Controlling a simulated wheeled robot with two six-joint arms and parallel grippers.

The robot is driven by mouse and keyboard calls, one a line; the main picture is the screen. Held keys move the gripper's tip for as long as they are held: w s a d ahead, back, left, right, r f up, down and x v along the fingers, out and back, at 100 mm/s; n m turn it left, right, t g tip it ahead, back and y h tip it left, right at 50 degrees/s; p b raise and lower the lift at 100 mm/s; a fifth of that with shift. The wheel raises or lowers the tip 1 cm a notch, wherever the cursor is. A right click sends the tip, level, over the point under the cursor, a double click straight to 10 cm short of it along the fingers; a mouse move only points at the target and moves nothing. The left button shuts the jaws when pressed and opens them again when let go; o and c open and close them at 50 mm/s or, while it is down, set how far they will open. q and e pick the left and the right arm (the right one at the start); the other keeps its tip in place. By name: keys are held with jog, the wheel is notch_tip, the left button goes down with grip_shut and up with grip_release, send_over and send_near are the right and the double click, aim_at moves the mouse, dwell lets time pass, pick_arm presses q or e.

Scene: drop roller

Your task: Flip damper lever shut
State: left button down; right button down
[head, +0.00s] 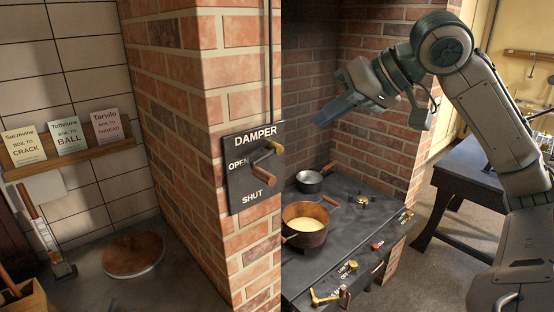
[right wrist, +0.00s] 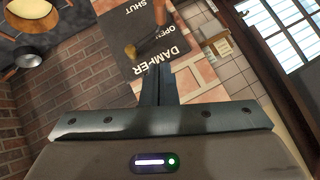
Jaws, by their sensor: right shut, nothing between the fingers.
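The damper plate (head: 238,192) is a dark panel on the brick pillar, marked DAMPER, OPEN and SHUT. Its lever (head: 265,173) has a copper-coloured grip and a brass pivot, and the grip sticks out beside the OPEN mark, above SHUT. In the right wrist view the plate (right wrist: 115,28) appears upside down, with the lever's brass part (right wrist: 130,50) near OPEN. My right gripper (head: 322,118) is shut and empty, to the right of the plate and apart from the lever. Its closed fingers (right wrist: 158,75) point toward the plate in the wrist view. My left gripper is out of view.
The brick pillar (head: 200,150) stands left of the stove. On the stove top (head: 345,232) are a copper pot (head: 305,238) with pale yellow contents and a small grey pan (head: 310,186). A card shelf (head: 70,158) is at left. Open air lies between gripper and plate.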

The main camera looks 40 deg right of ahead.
jog(key=s+a+f+p+x, duration=0.1)
jog(key=p+x, duration=0.3)
jog(key=x, duration=0.9)
jog(key=shift+s+f+p, duration=0.25)
jog(key=shift+f+p, duration=0.15)
jog(key=shift+f, duration=0.15)
